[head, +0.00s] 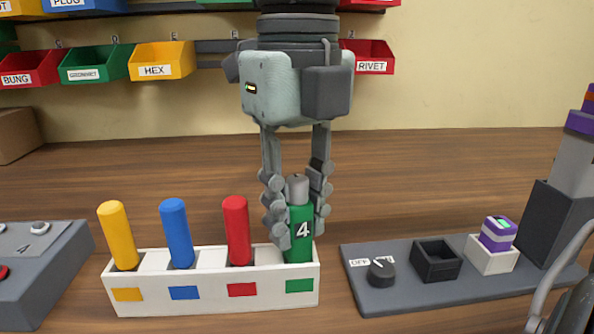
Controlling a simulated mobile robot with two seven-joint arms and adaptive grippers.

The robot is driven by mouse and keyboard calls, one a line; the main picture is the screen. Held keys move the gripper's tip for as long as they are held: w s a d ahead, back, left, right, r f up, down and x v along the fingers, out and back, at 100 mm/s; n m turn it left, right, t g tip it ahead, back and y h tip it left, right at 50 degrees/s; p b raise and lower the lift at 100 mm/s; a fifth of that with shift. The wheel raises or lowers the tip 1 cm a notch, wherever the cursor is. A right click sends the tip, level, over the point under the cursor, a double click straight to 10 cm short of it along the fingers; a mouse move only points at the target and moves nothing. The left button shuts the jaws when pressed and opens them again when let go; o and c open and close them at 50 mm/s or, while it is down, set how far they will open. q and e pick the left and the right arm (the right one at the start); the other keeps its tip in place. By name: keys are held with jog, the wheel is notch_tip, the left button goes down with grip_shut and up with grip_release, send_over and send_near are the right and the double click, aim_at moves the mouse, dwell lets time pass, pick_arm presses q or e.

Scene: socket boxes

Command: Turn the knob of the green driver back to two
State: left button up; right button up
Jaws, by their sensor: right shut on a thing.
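The green driver (301,243) stands upright in the right-hand slot of the white rack (210,304), above a green label. A white "4" shows on its side, and a grey knob (297,188) sits on its top. My right gripper (297,205) points down from above, with its fingers on both sides of the driver's upper end. It is shut on the green driver; the fingers partly hide the contact, so I cannot tell how much of the grip is on the knob. My left gripper is not in view.
Yellow (118,236), blue (176,233) and red (237,231) drivers stand in the rack to the left. A grey board (400,295) with a dial (381,271), a black socket (436,261) and a purple block (497,235) lies to the right. Labelled bins (160,62) hang behind.

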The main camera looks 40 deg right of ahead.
jog(key=shift+n, duration=0.8)
jog(key=shift+o, duration=0.2)
jog(key=shift+n, duration=1.2)
jog(key=n, duration=0.3)
jog(key=shift+p, duration=0.3)
jog(key=n, duration=0.3)
jog(key=shift+n+p, duration=0.3)
jog(key=shift+n, duration=1.2)
jog(key=shift+c, duration=0.2)
